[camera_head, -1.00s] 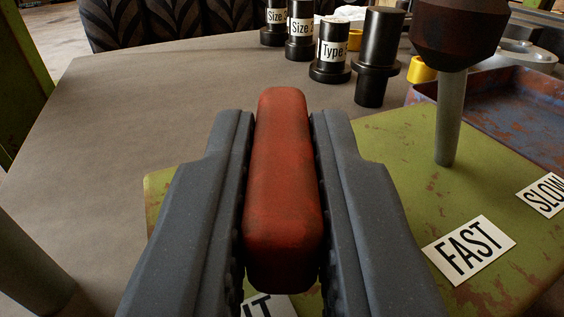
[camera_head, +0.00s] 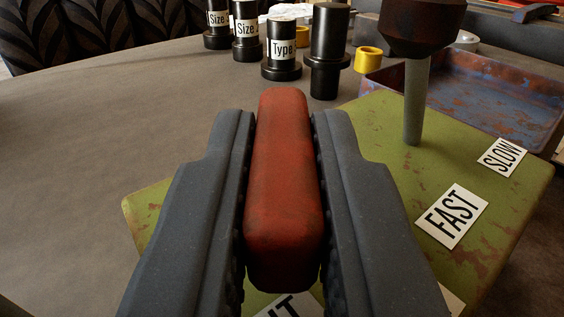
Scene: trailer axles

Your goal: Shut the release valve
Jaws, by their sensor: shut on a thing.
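The red valve handle (camera_head: 284,190) is a worn, rounded bar in the middle of the view, pointing away from me. My gripper (camera_head: 284,135) is shut on it, with one dark grey finger along each side. The handle sits over a green, rust-flecked panel (camera_head: 390,130). What joins the handle to the panel is hidden beneath it. A label partly covered by the gripper, ending in "T", shows at the bottom edge.
A grey lever with a dark brown knob (camera_head: 422,25) rises from the panel at the right, near the FAST label (camera_head: 451,215) and SLOW label (camera_head: 503,156). A rusty blue tray (camera_head: 470,95) lies behind. Several black cylinders (camera_head: 282,50) stand at the back. The grey table (camera_head: 90,130) is clear at left.

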